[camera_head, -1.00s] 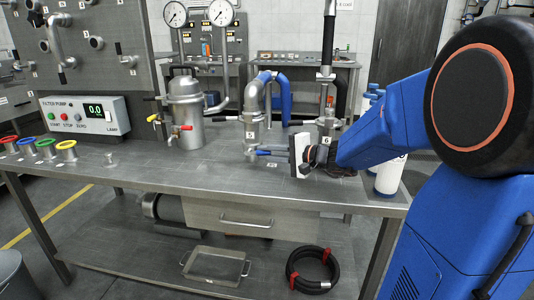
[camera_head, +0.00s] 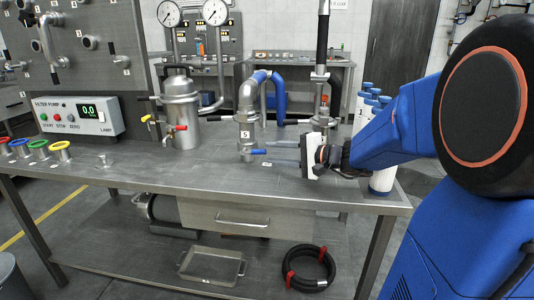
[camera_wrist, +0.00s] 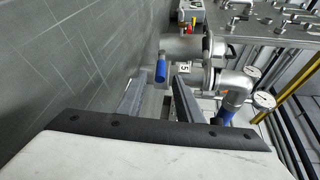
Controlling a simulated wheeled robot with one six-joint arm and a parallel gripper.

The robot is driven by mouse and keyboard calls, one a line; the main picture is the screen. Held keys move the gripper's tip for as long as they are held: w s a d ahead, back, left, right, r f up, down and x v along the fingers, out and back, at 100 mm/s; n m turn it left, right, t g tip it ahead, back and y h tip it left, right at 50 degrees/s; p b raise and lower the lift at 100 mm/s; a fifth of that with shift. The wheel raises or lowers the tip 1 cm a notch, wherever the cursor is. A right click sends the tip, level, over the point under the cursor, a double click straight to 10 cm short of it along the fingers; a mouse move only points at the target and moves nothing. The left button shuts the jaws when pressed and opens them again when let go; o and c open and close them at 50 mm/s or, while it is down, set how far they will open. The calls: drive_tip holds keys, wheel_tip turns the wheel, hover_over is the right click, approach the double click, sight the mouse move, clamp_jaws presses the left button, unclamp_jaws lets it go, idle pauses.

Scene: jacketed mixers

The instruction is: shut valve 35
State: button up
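A pipe assembly with a tag reading 5 (camera_head: 246,134) stands on the bench. A small blue valve handle (camera_head: 252,151) shows low on it, roughly level. The tag text 35 cannot be read. My gripper (camera_head: 276,153) is to the right of the handle, its fingers pointing left towards it. In the wrist view my gripper (camera_wrist: 158,88) has its two fingers apart with nothing between them. The blue handle (camera_wrist: 160,71) lies just past the fingertips there, near the left one, with the tagged pipe behind it. Whether a fingertip touches the handle cannot be told.
A second upright pipe (camera_head: 322,120) stands close behind my gripper. A steel vessel (camera_head: 181,110) with red and yellow handles is at left, beside the filter pump box (camera_head: 78,115). White blue-capped bottles (camera_head: 383,180) stand at right. The front of the bench (camera_head: 220,185) is clear.

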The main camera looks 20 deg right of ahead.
drive_tip(key=shift+v, duration=1.1)
drive_tip(key=c, duration=0.4)
drive_tip(key=shift+a+r, duration=0.1)
drive_tip(key=shift+a, duration=0.15)
clamp_jaws()
drive_tip(key=a+n+g, duration=0.1)
drive_tip(key=a+r+n+g+y, duration=0.1)
drive_tip(key=a, duration=0.1)
drive_tip(key=a+n+g, duration=0.1)
drive_tip(key=a+g, duration=0.1)
drive_tip(key=shift+w+a+r+y, duration=0.2)
drive_tip(key=shift+w+a+y, duration=0.05)
drive_tip(key=shift+y, duration=0.05)
drive_tip(key=a+r+n+g+h, duration=0.1)
drive_tip(key=a+n+g, duration=0.2)
drive_tip(key=a+g, duration=0.25)
wheel_tip(320, 180, up, 14)
drive_tip(key=g+h, duration=0.2)
drive_tip(key=h, duration=1.1)
hover_over(253, 152)
drive_tip(key=s+a, duration=0.2)
drive_tip(key=x, duration=1.4)
